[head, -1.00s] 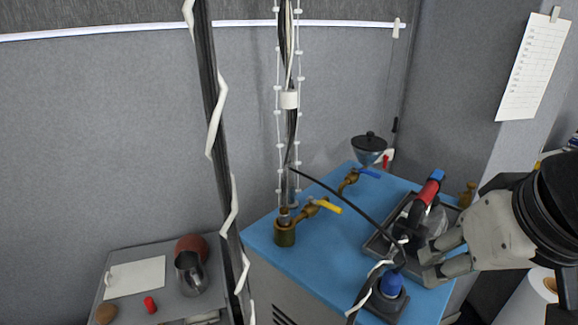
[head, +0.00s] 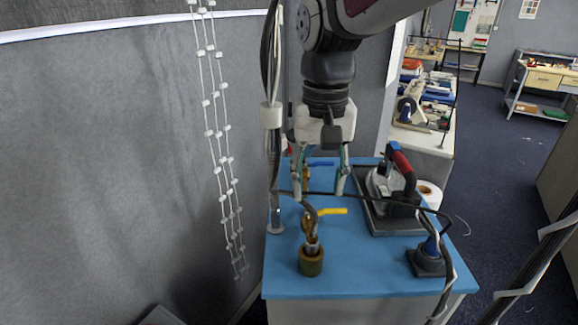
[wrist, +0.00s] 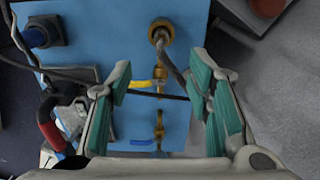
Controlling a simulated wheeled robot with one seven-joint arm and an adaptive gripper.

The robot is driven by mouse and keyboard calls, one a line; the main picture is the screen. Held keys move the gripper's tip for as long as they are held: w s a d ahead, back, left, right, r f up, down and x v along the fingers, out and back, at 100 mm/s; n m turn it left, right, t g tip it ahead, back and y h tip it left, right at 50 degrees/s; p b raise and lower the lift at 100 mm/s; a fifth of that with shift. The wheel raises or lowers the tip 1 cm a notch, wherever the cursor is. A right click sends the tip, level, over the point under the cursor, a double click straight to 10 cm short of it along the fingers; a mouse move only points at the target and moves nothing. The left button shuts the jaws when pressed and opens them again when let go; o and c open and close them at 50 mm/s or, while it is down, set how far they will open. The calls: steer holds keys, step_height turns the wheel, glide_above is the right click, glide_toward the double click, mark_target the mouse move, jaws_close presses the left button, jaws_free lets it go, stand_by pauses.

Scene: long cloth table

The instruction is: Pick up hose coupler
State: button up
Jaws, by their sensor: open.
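A brass coupler (head: 311,260) stands upright near the front left of the blue worktop, with a grey hose rising from its top. In the wrist view the coupler (wrist: 160,32) is at the top centre, beyond my fingertips. A brass valve with a yellow handle (head: 331,211) is just behind it, and a blue-handled valve (head: 320,163) is farther back. My gripper (head: 321,190) is open and empty, pointing down above the worktop behind the coupler. In the wrist view its green-padded fingers (wrist: 160,90) are wide apart, with the valves and a dark cable showing between them.
An iron (head: 390,185) with a red and black handle sits on a dark tray right of my gripper. A blue-topped holder (head: 429,258) stands at the front right. A black cable crosses above the worktop (head: 365,275), whose front middle is clear.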

mark_target(313, 235)
steer(key=f, duration=0.4)
steer(key=f+p, duration=0.1)
steer(key=f, duration=0.4)
steer(key=shift+w+a+f, duration=0.1)
steer(key=shift+w+a, duration=0.05)
steer(key=shift+a, duration=0.05)
steer(key=shift+w+d+f+p, duration=0.1)
steer(key=shift+f+p, duration=0.5)
steer(key=shift+f, duration=1.9)
jaws_close()
